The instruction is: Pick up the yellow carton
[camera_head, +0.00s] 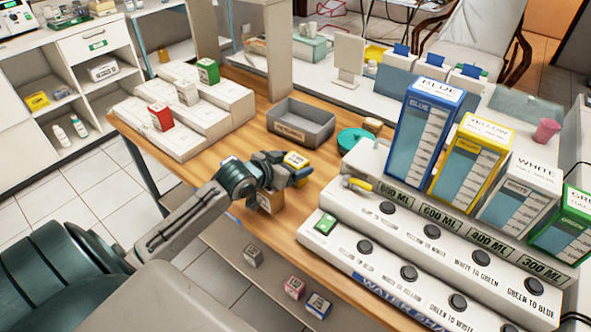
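A small yellow carton (297,160) with a pale label shows at the tip of my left gripper (289,171), over the wooden table (215,150). The gripper's dark fingers partly cover the carton. I cannot tell whether they are closed on it or only beside it. A small brown carton (270,201) stands just below the gripper, near the table's front edge. My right gripper is not in view.
A grey open bin (301,122) and a teal round item (355,139) lie behind the gripper. White boxes (180,127) carry red, white and green cartons at left. A large white dispenser unit (400,239) with coloured containers blocks the right. Several small cartons (294,287) lie lower down.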

